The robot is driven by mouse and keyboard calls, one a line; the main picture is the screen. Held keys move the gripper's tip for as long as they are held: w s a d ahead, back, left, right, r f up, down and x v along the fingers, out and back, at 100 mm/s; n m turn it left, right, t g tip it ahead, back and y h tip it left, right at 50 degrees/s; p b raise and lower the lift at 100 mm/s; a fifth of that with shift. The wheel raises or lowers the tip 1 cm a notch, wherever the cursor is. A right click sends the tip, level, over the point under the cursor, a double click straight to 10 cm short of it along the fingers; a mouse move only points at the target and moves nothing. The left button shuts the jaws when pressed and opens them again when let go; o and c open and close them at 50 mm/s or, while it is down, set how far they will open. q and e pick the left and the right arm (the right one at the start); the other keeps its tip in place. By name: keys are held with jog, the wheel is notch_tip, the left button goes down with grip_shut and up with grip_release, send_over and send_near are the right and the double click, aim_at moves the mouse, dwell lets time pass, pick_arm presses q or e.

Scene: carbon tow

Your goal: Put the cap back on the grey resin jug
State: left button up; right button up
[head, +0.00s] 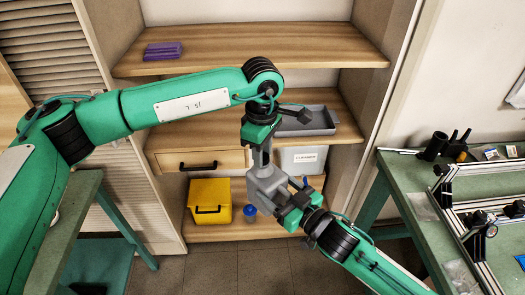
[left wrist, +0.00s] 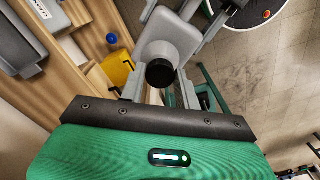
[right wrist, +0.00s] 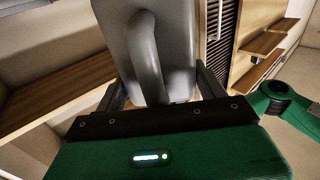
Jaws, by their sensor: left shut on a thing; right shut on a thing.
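The grey resin jug (head: 266,190) hangs in the air in front of the shelves, tilted in the head view. My right gripper (head: 296,206) is shut on the jug's handle (right wrist: 147,55), which fills the right wrist view. My left gripper (head: 262,160) is above the jug, pointing down at its top. In the left wrist view the black cap (left wrist: 160,73) is between the left fingers, which are shut on it, right over the jug's top (left wrist: 168,42). I cannot tell whether the cap touches the neck or is seated on it.
The shelf unit behind holds a purple stack (head: 162,50), a grey tray (head: 308,121), a yellow box (head: 209,199), a blue-capped container (head: 251,211) and a pale bin (head: 303,159). A green bench (head: 410,178) with equipment stands at the right. A green table (head: 72,193) is at the left.

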pick_arm(q)
jog(key=m, duration=0.6)
jog(key=shift+w+a, duration=0.1)
jog(key=shift+w, duration=0.05)
jog(key=m, duration=0.7)
jog(key=o, duration=1.2)
jog(key=shift+c, duration=0.2)
notch_tip(320, 180, up, 12)
jog(key=shift+f, duration=0.1)
